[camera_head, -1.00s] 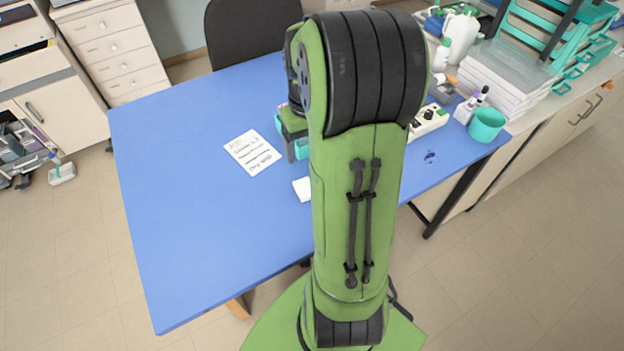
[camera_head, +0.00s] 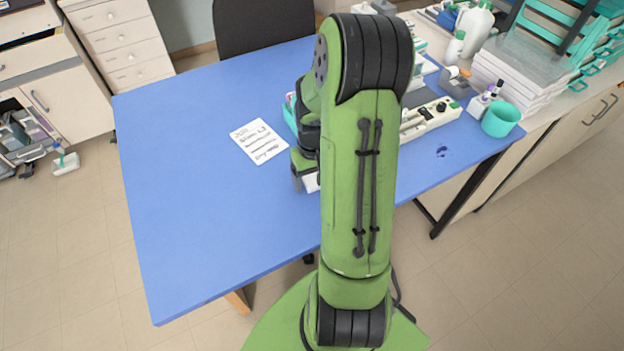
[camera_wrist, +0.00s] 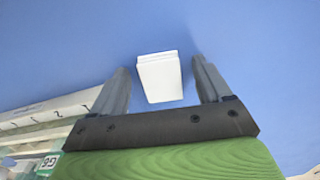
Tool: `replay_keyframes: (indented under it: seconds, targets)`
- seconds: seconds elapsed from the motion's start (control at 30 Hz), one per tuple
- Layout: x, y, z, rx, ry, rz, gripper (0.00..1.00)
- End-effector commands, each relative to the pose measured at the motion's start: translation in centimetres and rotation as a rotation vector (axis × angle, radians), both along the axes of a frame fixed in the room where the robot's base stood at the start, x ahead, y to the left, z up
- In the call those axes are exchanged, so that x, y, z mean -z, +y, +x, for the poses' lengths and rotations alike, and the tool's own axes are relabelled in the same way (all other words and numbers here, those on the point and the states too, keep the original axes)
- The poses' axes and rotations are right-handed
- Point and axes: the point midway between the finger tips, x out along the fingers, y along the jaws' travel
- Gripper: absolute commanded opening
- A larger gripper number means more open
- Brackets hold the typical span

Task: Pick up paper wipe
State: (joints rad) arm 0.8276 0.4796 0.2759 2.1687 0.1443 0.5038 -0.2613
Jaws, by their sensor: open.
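The paper wipe (camera_wrist: 160,78) looks like a small white folded block on the blue table in the wrist view. It lies between and just beyond the fingers of my gripper (camera_wrist: 163,82), which is open and empty. A gap shows on both sides of it. In the head view, my arm hides most of the wipe; a white edge of it (camera_head: 311,184) shows beside my gripper (camera_head: 300,182) near the middle of the table.
A handwritten paper sheet (camera_head: 259,142) lies flat to the left of my arm. A power strip (camera_head: 429,117), a teal cup (camera_head: 501,119) and small bottles stand at the right. A white ruled object (camera_wrist: 50,110) lies left of the gripper.

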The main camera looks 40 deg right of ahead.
Motion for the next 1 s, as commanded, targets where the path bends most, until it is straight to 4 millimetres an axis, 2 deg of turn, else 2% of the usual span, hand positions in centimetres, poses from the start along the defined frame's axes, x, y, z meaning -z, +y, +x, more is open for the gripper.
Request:
replay_keyframes:
  seconds: [0.03,0.07,0.4,0.67,0.77,1.0]
  targets:
    - [0.0,0.0,0.0,0.000,0.000,0.000,0.75]
    - [0.0,0.0,0.0,0.000,0.000,0.000,0.70]
    - [-0.1,0.0,0.0,0.000,0.000,0.000,0.18]
    - [-0.4,0.0,0.0,0.000,0.000,0.000,0.18]
    - [-2.0,-0.1,0.1,0.000,-0.003,-0.003,0.18]
    - [-8.1,0.0,0.1,-0.001,-0.003,-0.002,0.18]
